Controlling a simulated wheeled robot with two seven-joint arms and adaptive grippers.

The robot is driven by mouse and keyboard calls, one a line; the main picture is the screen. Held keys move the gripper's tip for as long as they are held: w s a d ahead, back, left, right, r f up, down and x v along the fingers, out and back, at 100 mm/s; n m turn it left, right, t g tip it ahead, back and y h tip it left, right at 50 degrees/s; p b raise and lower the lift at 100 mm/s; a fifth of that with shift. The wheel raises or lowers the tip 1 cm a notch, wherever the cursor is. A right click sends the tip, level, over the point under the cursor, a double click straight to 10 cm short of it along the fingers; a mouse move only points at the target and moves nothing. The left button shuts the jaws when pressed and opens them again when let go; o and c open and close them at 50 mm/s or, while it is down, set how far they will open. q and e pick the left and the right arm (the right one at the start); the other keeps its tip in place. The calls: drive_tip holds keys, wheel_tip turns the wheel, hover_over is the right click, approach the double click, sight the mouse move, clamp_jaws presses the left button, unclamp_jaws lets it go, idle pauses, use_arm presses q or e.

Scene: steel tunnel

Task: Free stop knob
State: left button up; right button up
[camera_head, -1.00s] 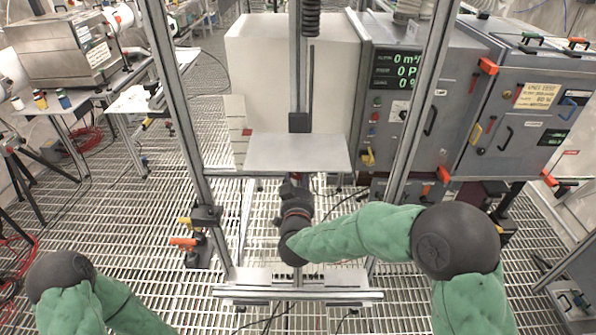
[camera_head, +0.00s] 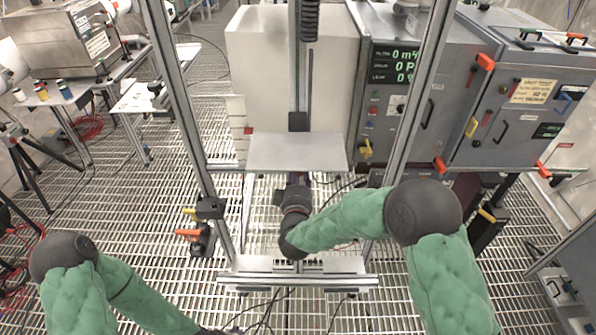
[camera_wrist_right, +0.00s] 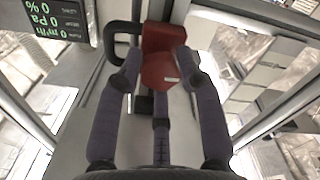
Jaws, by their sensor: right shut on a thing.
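My right gripper (camera_head: 297,183) is in front of the pale shelf plate, between the uprights of the metal frame, seen from behind; its fingers are largely hidden in the head view. In the right wrist view its dark fingers (camera_wrist_right: 160,88) close around a red faceted piece (camera_wrist_right: 162,68) with a small white mark. I cannot tell whether this piece is the stop knob or whether it is still attached. A small red knob (camera_head: 371,126) shows on the grey cabinet's panel, apart from my gripper. My left arm enters at lower left; its gripper is out of view.
The metal frame's uprights (camera_head: 183,110) stand on both sides of my right forearm. The shelf plate (camera_head: 297,152) is just beyond my gripper. Grey cabinets (camera_head: 520,110) stand at right. An orange-handled clamp (camera_head: 188,233) sits at the left upright. Open grating floor lies at left.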

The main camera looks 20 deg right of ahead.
drive_tip(key=shift+a+n, duration=0.15)
drive_tip(key=shift+n, duration=0.15)
idle(0.4)
drive_tip(key=o, duration=1.1)
drive_tip(key=shift+a, duration=0.1)
drive_tip(key=shift+o, duration=0.2)
drive_tip(key=v, duration=1.2)
